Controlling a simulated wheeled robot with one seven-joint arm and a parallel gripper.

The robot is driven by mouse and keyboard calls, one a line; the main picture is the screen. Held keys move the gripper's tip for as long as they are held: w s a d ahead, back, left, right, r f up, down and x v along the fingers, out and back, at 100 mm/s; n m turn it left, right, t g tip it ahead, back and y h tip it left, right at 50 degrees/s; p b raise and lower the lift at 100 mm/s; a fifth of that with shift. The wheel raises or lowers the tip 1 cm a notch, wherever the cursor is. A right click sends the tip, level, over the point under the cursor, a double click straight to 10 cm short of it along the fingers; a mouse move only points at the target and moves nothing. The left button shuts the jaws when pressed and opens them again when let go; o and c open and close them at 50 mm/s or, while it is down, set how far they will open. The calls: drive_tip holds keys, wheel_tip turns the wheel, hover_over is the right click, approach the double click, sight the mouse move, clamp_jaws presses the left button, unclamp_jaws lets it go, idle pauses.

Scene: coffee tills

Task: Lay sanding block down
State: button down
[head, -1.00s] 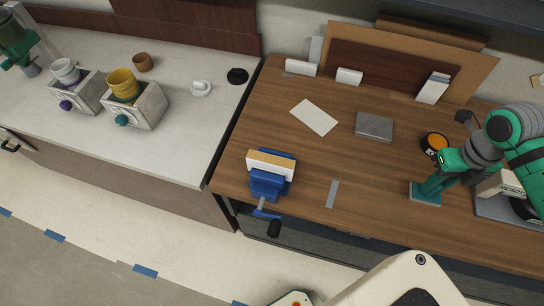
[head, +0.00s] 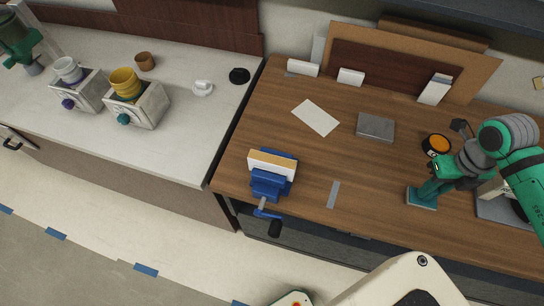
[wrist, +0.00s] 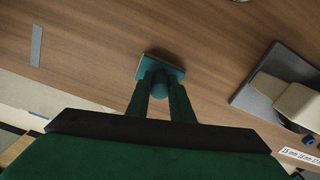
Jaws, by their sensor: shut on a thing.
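The sanding block (head: 421,200) is a teal flat plate with a rounded grip on top. It is at the right part of the wooden bench, near the front edge, flat side down. My gripper (head: 433,187) is shut on its grip from above. In the wrist view, the two fingers of my gripper (wrist: 160,92) close around the knob, and the plate of the sanding block (wrist: 148,62) shows beyond them. The plate is at or just above the bench top; I cannot tell whether it touches.
On the wooden bench (head: 300,215) are a grey slab (head: 376,127), a white sheet (head: 316,118), an orange-topped round tin (head: 436,144) and a grey strip (head: 333,194). A blue vise (head: 270,184) sits at the front left. A grey-based item (wrist: 255,95) stands right of my gripper.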

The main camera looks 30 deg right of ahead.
drive_tip(key=shift+f, duration=0.45)
drive_tip(key=c, duration=1.5)
unclamp_jaws()
wheel_tip(320, 180, up, 11)
drive_tip(key=shift+f, duration=0.1)
